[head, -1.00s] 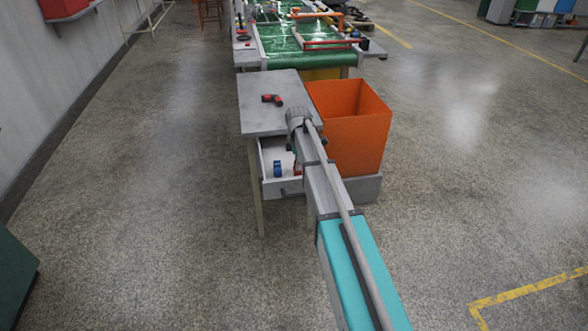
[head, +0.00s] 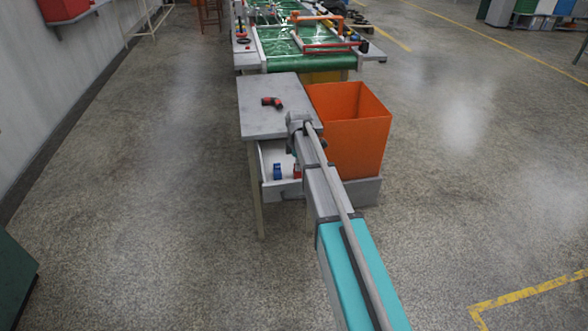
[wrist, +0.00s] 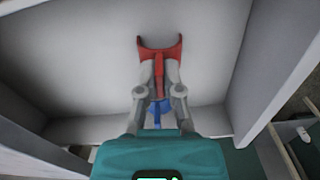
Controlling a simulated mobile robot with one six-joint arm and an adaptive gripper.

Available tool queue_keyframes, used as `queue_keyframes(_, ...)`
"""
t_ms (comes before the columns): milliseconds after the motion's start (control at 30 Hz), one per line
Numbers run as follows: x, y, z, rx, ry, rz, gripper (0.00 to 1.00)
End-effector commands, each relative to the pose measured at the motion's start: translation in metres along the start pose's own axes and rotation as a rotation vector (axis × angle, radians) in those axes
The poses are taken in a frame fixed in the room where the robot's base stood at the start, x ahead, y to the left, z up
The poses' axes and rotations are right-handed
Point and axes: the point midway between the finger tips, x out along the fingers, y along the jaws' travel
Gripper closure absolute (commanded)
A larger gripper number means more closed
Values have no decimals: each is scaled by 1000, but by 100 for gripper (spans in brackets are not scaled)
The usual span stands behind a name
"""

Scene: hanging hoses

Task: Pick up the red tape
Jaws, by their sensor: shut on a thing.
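The red tape (wrist: 160,50) is between the fingers of my gripper (wrist: 160,75) in the wrist view. Its forked red end points away from me, and a narrow red part runs back between the fingers. My gripper is shut on it, inside the open drawer (wrist: 90,60). In the head view a little of the red tape (head: 297,171) shows beside my arm; the arm hides most of the gripper. A blue tape (head: 277,171) lies in the drawer to its left. A blue piece (wrist: 160,110) also shows between the gripper's links in the wrist view, partly hidden.
The drawer sits under a grey tabletop (head: 268,110) with a red and black tool (head: 272,102) on it. An orange bin (head: 350,140) stands close on the right. Drawer walls (wrist: 265,70) rise near the gripper. The floor on the left is open.

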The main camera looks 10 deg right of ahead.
Motion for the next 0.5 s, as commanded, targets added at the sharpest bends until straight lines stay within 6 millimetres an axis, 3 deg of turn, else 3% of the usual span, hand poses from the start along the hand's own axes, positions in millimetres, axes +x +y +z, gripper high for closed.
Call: queue_keyframes(500, -20, 0, 0, -1, 0, 0, 100)
